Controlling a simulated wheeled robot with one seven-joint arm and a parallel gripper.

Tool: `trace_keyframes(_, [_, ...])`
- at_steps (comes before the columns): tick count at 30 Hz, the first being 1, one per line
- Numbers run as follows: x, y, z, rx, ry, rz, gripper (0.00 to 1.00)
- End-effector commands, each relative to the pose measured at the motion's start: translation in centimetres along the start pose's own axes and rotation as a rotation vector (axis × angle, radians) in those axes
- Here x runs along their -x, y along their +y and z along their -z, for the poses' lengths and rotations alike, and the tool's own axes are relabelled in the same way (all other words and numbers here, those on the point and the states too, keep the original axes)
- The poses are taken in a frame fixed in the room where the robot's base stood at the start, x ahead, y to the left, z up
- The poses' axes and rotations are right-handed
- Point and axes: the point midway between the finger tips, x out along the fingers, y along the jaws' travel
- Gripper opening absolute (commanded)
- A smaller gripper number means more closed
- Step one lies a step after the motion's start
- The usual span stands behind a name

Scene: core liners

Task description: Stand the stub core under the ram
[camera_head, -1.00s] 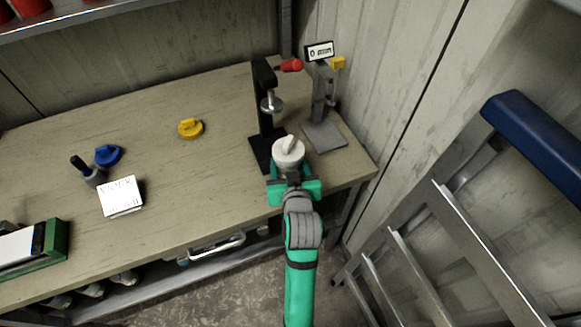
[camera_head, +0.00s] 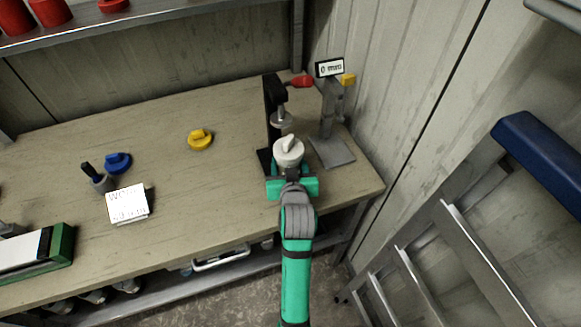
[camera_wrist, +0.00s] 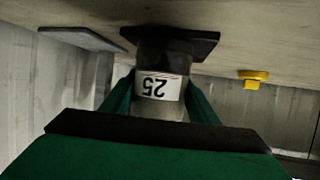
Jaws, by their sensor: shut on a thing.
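My gripper (camera_head: 291,186) is shut on the stub core (camera_wrist: 160,88), a grey cylinder with a white label reading 25, upside down in the wrist view. The press (camera_head: 271,100) has a black frame, a red handle (camera_head: 302,81) and a metal ram (camera_head: 281,118). In the head view the core is at the near side of the ram. The black press base (camera_wrist: 202,44) shows behind the core's foot in the wrist view. I cannot tell whether the foot touches the base.
A grey gauge stand (camera_head: 330,150) with a 0 mm display (camera_head: 330,67) is close on the right. A yellow cap (camera_head: 200,140), a blue cap (camera_head: 118,162), a white card (camera_head: 128,204) and a green-ended box (camera_head: 60,245) lie left.

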Motion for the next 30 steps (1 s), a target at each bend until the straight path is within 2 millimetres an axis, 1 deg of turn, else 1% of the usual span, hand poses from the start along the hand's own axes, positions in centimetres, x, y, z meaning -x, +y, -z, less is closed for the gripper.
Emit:
trace_keyframes(1, [-0.2, -0.1, 0.3, 0.001, 0.004, 0.0, 0.35])
trace_keyframes(30, [-5.0, -1.5, 2.2, 0.0, 0.003, 0.001, 0.35])
